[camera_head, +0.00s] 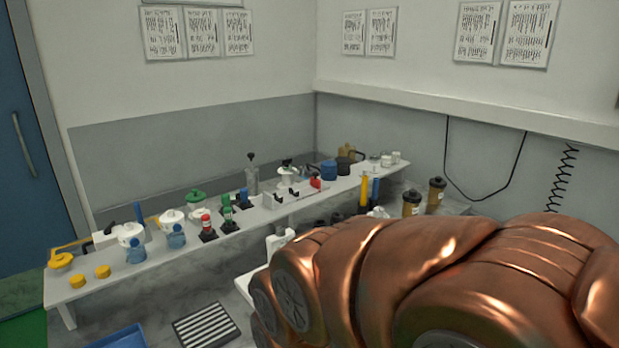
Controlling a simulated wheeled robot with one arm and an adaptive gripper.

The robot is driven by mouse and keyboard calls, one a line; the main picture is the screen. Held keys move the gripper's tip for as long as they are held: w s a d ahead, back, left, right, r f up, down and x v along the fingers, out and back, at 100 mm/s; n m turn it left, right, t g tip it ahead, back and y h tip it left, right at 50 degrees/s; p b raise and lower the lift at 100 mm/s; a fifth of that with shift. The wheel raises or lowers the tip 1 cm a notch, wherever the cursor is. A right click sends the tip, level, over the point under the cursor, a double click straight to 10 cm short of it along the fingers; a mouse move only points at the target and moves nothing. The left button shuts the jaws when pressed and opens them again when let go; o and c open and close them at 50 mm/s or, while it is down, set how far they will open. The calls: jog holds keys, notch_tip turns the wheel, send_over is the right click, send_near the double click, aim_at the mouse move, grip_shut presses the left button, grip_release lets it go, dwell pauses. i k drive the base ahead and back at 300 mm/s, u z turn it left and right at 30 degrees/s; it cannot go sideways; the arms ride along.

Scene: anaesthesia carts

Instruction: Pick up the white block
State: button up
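I cannot single out the white block for sure. A white, boxy piece (107,238) stands near the left end of the white shelf (200,243), among jars and bottles. A longer white box-like piece (289,198) with dark parts on it stands further right on the same shelf. Another white, angular shape (278,243) shows below the shelf beside my arm, partly hidden. My copper-coloured arm fills the lower right and hides much of the counter there. My gripper does not show, so I see nothing held.
The shelf carries yellow caps (102,271), blue containers (176,237), red- and green-topped items and a dark bottle (252,175). Brown bottles (411,203) stand at the right. A striped black-and-white grate (206,326) and a blue tray (122,338) lie in front.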

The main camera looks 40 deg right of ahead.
aim_at(101, 241)
jog(key=u, duration=2.45)
jog(key=i, duration=2.95)
jog(key=z, duration=2.6)
jog(key=i, duration=0.9)
jog(key=z, duration=0.05)
